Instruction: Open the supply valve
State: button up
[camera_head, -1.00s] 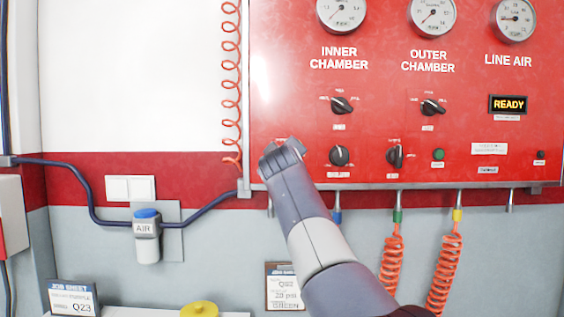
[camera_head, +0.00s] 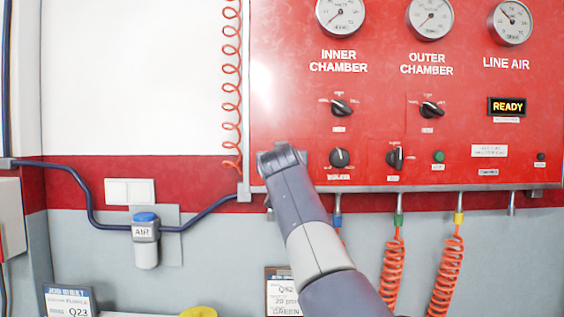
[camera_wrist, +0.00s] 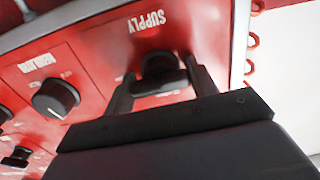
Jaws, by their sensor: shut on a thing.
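The supply valve is a dark knob (camera_wrist: 158,66) on the red panel, beside the label SUPPLY in the wrist view. My gripper (camera_wrist: 162,84) is closed around the knob, one dark finger on each side. The fingers partly cover the knob and its lower markings, so its exact setting cannot be read. In the head view my arm's end reaches the panel's lower left corner and hides the supply valve and my fingertips.
The regulator knob (camera_wrist: 56,98) sits beside the supply valve; it also shows in the head view (camera_head: 340,158). The READY display (camera_head: 507,106) is lit. Two selector knobs are above, with gauges (camera_head: 340,14) at the top. A coiled red hose (camera_head: 232,90) hangs left of the panel.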

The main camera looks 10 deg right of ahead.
jog(key=shift+f, duration=0.1)
dwell(0.5)
jog(key=o, duration=1)
jog(key=s+b, duration=0.1)
jog(key=s, duration=0.2)
jog(key=s+a+b, duration=0.1)
jog(key=s+b, duration=0.1)
jog(key=s, duration=0.2)
jog(key=s+a+b, duration=0.1)
jog(key=s+b, duration=0.1)
jog(key=s, duration=0.1)
jog(key=shift+s, duration=0.3)
